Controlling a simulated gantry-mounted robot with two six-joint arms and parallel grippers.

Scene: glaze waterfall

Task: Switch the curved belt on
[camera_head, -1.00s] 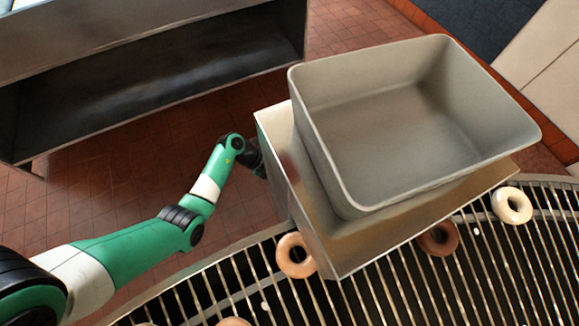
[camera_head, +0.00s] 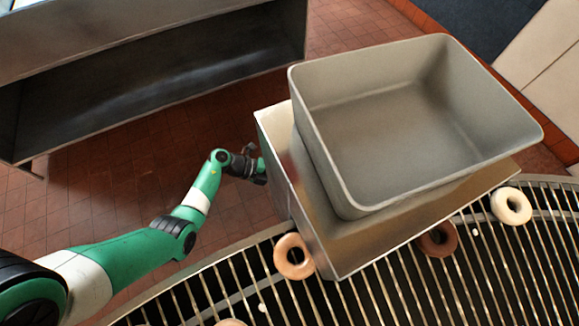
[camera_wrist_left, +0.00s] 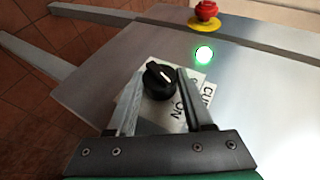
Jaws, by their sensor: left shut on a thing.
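In the left wrist view a black rotary knob (camera_wrist_left: 159,82) with a white pointer line sits on a steel panel. The fingers of my left gripper (camera_wrist_left: 160,90) stand on either side of it, shut on the knob. A white label (camera_wrist_left: 180,108) with "ON" and partly hidden lettering lies beside it. A round green lamp (camera_wrist_left: 204,54) glows beyond the knob. In the head view my left gripper (camera_head: 262,170) is at the left side of the steel housing (camera_head: 277,150). The curved belt (camera_head: 400,285) has metal rollers and carries several doughnuts, including a white-glazed one (camera_head: 511,206). My right gripper is not in view.
A red emergency button (camera_wrist_left: 206,9) on a yellow base is beyond the lamp. A large grey bin (camera_head: 345,190) sits on the housing. A steel table (camera_head: 150,85) stands at back left, with open tiled floor (camera_head: 120,180) between.

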